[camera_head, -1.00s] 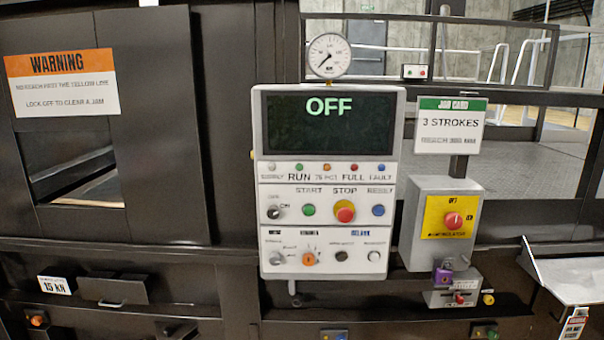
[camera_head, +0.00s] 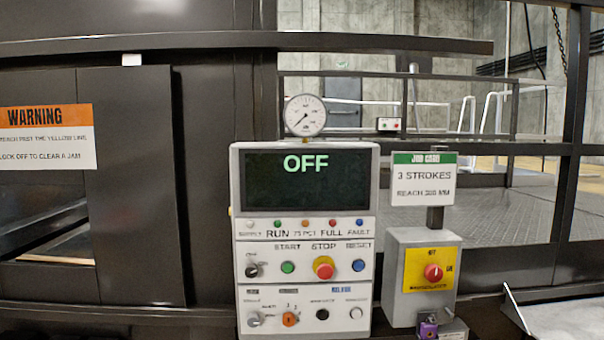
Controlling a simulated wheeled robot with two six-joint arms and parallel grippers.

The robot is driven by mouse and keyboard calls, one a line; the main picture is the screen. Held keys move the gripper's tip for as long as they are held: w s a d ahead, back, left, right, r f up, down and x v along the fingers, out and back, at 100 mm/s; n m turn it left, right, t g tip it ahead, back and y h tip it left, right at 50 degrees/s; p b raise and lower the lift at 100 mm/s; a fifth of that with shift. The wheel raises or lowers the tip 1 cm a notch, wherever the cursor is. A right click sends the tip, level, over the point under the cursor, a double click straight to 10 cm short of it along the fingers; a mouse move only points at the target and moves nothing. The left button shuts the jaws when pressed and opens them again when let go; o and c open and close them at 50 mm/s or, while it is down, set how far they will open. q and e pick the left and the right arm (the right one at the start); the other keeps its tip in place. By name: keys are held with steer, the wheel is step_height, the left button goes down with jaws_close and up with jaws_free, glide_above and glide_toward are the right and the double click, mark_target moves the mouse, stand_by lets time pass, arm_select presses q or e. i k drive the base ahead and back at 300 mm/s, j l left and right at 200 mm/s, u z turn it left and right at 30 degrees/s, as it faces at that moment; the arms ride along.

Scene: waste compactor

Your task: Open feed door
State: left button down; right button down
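A dark metal panel (camera_head: 128,200) that may be the feed door stands at the left, under a horizontal rail. I cannot tell from this view how far the door is open. A small white block (camera_head: 131,60) sits at the panel's top edge. Neither of my grippers is in view.
A control panel (camera_head: 305,232) stands in the middle, its screen reading OFF, with a pressure gauge (camera_head: 305,115) above. To its right are a job card (camera_head: 424,180) and a grey isolator box (camera_head: 423,275) with a red knob. Railings and open floor lie behind.

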mark_target(132, 194)
steer(key=u, duration=1.4)
steer(key=i+j, duration=0.15)
steer(key=i, duration=0.3)
steer(key=i+j, duration=0.15)
steer(key=i, duration=0.3)
steer(key=i+j+z, duration=0.1)
steer(key=i, duration=0.35)
steer(key=i+j, duration=0.25)
steer(key=i, duration=0.2)
steer(key=i+j, duration=0.2)
steer(key=i, duration=0.25)
